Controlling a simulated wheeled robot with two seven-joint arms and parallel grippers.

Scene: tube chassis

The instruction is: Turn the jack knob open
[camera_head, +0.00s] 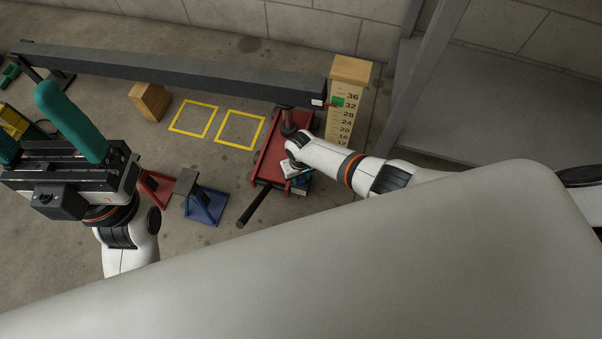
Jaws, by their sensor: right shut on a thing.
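The red floor jack (272,158) sits on the floor under the right end of a dark beam, its post rising toward the beam. Its black handle (262,203) slants out at the lower left. My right gripper (294,172) is down at the rear part of the jack, shut on the jack knob. The knob and most of the fingers are hidden by my wrist and gripper body. My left gripper (40,135) is far to the left, away from the jack, with its teal fingers apart and nothing seen between them.
The long dark beam (170,72) spans the back. A ruler board (341,115) with a green marker stands right of the jack. Red (157,188) and blue (204,204) stands, a wooden block (150,101) and yellow floor squares (240,130) lie left. A grey post (422,75) rises at right.

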